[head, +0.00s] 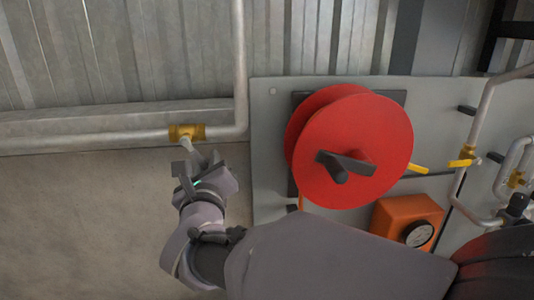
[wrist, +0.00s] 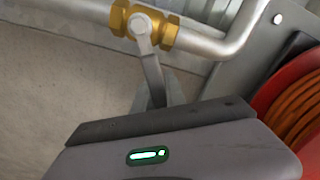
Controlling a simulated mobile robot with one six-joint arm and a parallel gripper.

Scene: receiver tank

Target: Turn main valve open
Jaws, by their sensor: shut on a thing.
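The main valve is a brass valve body (head: 187,132) on a grey horizontal pipe at the left in the head view. It also shows at the top of the wrist view (wrist: 169,32). Its grey lever handle (wrist: 151,72) runs from the round pivot down across the pipe to my gripper. My gripper (head: 198,166) is just below the valve and is shut on the lever handle. The handle's lower end is hidden by my gripper in the wrist view.
A red hose reel (head: 372,125) with a dark crank stands right of the valve on a grey panel (head: 266,150). An orange box with a gauge (head: 403,222) is below it. More pipes with a yellow-handled valve (head: 462,161) are at the far right. The wall left of my gripper is bare.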

